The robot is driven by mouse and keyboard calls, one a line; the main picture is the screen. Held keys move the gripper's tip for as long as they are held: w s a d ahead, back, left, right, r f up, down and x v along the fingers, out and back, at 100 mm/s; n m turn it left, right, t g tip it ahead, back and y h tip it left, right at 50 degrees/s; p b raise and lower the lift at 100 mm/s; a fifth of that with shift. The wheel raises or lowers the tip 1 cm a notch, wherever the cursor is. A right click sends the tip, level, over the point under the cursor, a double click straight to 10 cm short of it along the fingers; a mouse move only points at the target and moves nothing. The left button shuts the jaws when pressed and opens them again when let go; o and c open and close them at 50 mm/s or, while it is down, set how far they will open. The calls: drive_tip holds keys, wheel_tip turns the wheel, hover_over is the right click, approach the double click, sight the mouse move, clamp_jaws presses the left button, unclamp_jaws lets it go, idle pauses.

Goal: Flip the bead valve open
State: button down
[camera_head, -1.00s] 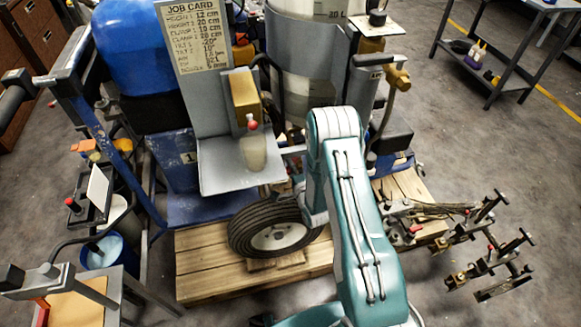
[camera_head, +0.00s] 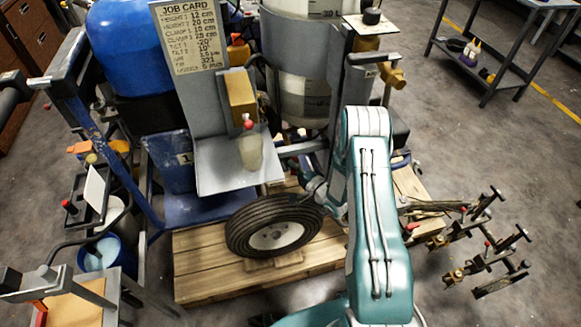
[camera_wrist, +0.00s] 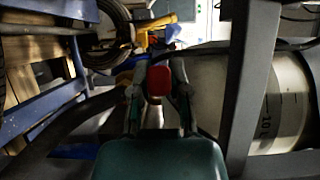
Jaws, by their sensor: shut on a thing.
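In the wrist view, my gripper (camera_wrist: 158,66) has its two fingers on either side of a red block-like handle (camera_wrist: 159,82) and is shut on it. The handle looks like the bead valve's lever, but its pivot and the valve body are hidden, so I cannot tell its angle. A pale tank with a printed scale (camera_wrist: 278,105) stands just right of the fingers behind a grey upright. In the head view, my arm hides the gripper and the handle; the translucent tank (camera_head: 306,90) stands behind the arm.
A job card (camera_head: 188,38) stands on a grey plate above a black tyre (camera_head: 273,226) on a wooden pallet (camera_head: 205,280). A brass block with a red knob (camera_head: 241,100) is left of my arm. Several clamp-like tools (camera_head: 480,245) are at right. A shelf cart (camera_head: 485,50) stands far back.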

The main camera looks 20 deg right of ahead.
drive_tip(key=shift+s+d+f+n+g+y, duration=0.1)
drive_tip(key=shift+d+f+n+g+y, duration=0.15)
drive_tip(key=shift+n+y, duration=0.2)
drive_tip(key=c, duration=0.6)
unclamp_jaws()
drive_tip(key=shift+r, duration=0.1)
drive_tip(key=shift+d, duration=0.1)
drive_tip(key=v, duration=1.2)
